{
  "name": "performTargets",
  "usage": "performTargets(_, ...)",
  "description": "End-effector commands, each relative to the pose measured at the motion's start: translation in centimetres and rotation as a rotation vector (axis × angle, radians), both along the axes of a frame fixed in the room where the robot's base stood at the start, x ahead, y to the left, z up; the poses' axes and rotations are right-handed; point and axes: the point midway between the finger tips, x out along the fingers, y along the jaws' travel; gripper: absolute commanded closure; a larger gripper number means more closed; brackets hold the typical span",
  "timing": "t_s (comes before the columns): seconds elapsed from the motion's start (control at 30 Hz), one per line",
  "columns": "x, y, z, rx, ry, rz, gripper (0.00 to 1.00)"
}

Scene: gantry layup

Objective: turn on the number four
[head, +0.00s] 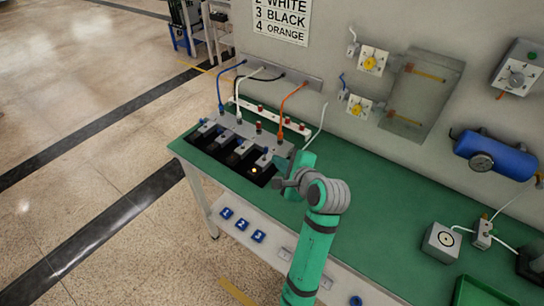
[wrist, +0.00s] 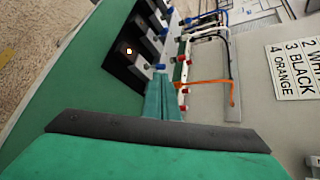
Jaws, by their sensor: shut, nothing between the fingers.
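A wall sign (head: 281,18) reads 2 white, 3 black and 4 orange; its top is cut off. An orange cable (head: 291,97) runs from the row of units up to the wall rail; it also shows in the wrist view (wrist: 205,82). The row of dark units (head: 226,150) carries small blue parts on top.
A white strip with red parts (head: 270,118) lies behind the units. Blue plates numbered 1, 2 and 3 (head: 242,224) sit on the lower shelf. A blue tank (head: 490,150) is on the right wall. The green bench top (head: 390,200) is clear in the middle.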

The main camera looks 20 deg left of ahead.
Motion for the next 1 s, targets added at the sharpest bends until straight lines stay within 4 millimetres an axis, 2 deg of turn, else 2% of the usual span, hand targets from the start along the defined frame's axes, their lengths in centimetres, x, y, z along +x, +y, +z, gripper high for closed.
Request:
performTargets(0.2,-2.5,-2.5,2.1,0.000,-0.002,-0.001,1.00)
performTargets(0.4,-3.7,-3.6,3.0,0.000,-0.001,0.003,1.00)
performTargets(1.0,-4.0,-4.0,3.3,0.000,0.000,0.002,1.00)
